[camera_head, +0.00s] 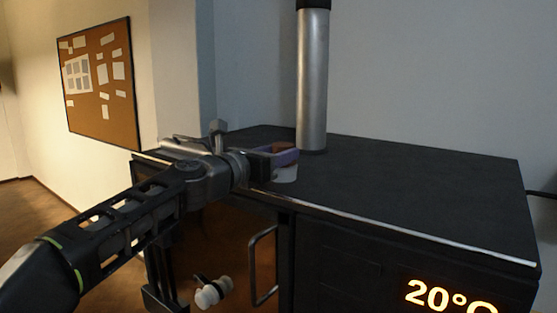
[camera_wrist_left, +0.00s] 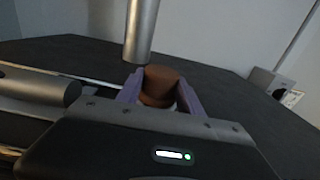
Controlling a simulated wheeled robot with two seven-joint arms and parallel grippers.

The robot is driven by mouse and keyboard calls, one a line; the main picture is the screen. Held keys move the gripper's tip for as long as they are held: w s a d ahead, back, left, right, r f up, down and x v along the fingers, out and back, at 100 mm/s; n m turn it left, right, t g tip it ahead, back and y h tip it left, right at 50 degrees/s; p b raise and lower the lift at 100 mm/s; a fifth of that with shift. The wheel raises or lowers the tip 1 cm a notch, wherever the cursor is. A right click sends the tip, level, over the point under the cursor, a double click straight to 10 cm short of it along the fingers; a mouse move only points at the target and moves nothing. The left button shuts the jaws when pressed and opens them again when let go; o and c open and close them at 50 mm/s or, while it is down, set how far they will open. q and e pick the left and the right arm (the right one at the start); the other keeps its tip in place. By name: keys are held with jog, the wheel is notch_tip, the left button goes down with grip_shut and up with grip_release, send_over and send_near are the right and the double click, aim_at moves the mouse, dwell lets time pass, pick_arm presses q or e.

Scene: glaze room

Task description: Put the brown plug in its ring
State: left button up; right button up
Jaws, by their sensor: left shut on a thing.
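The brown plug (camera_wrist_left: 160,82) stands between the purple fingers of my left gripper (camera_wrist_left: 161,93) in the left wrist view. The fingers are shut on its sides. In the head view, my left gripper (camera_head: 284,154) is over the left front part of the dark kiln top (camera_head: 400,190), and its fingers hide most of the plug. A short white, round piece (camera_head: 285,174), which looks like the ring, shows directly below the fingers. I cannot tell whether the plug is inside it or just above it. My right gripper is not in view.
A tall metal pipe (camera_head: 312,85) rises from the kiln top just behind the gripper. The right side of the top is clear. The kiln front has a handle (camera_head: 262,265), a white knob (camera_head: 212,292) and a lit temperature display (camera_head: 445,297).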

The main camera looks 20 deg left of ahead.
pick_arm(q)
jog(key=shift+r, duration=0.1)
jog(key=shift+f+b, duration=0.35)
jog(key=o, duration=1.4)
jog(key=shift+r, duration=0.1)
jog(key=shift+r+p, duration=0.35)
jog(key=shift+p, duration=0.05)
jog(key=shift+s+a+f, duration=0.1)
jog(key=shift+s+a, duration=0.05)
jog(key=shift+s, duration=0.15)
jog(key=b+v, duration=0.2)
jog(key=v, duration=0.9)
jog(key=shift+s+b, duration=0.2)
jog(key=shift+b, duration=0.1)
